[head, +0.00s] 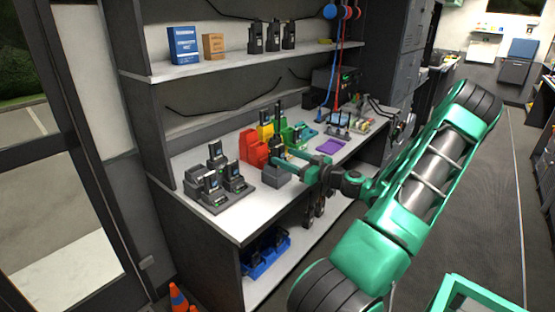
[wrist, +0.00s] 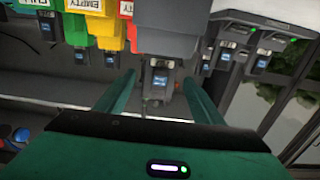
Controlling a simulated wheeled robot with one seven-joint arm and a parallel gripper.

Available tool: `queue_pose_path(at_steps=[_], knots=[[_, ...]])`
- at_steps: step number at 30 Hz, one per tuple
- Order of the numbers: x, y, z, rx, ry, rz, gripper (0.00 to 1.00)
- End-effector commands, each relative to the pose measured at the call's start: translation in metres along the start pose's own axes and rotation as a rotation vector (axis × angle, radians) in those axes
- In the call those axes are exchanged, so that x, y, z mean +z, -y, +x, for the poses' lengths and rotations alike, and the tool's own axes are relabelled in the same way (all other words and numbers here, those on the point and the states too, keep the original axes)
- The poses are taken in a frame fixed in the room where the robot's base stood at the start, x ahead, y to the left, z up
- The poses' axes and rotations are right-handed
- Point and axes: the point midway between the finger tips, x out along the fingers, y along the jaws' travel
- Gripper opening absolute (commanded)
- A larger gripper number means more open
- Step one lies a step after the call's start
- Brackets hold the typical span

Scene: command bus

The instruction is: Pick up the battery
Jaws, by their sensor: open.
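My gripper (head: 282,158) is open over the worktop, beside the red bin, with its fingers above a grey block (head: 281,177). In the wrist view, which looks upside down, my green fingers (wrist: 158,88) stand on either side of a dark battery-like piece with a blue label (wrist: 160,79). It is at the end of a grey block (wrist: 168,42). I cannot tell whether the fingers touch it. Several similar dark units sit in grey chargers (head: 218,188) to the left on the worktop. The task does not show which battery is meant.
Red (head: 252,147), yellow and green bins stand close behind my gripper; some labels read EMPTY. A purple mat (head: 330,146) lies to the right. The shelf above (head: 230,62) holds boxes and radios. A blue bin (head: 265,256) sits below.

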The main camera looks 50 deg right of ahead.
Motion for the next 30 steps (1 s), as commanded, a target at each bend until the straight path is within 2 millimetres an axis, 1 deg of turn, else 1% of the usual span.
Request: queue_pose_path(at_steps=[6,7,8,9,11,12,13,23,26,30], knots=[[0.0,0.0,0.001,0.001,0.0,0.0,0.62],[0.0,0.0,0.001,0.001,0.0,0.0,0.59],[0.0,0.0,0.001,0.0,0.0,0.0,0.52],[0.0,0.0,0.001,0.0,0.0,0.0,0.43],[0.0,0.0,0.001,0.0,0.001,0.0,0.28],[0.0,0.0,0.001,0.0,0.001,0.0,0.19],[0.0,0.0,0.001,0.0,0.001,0.0,0.15],[-0.001,0.0,0.001,-0.001,0.0,0.0,0.15],[-0.005,0.001,0.002,-0.002,0.001,-0.001,0.15],[-0.015,0.002,0.003,-0.003,0.001,-0.003,0.15]])
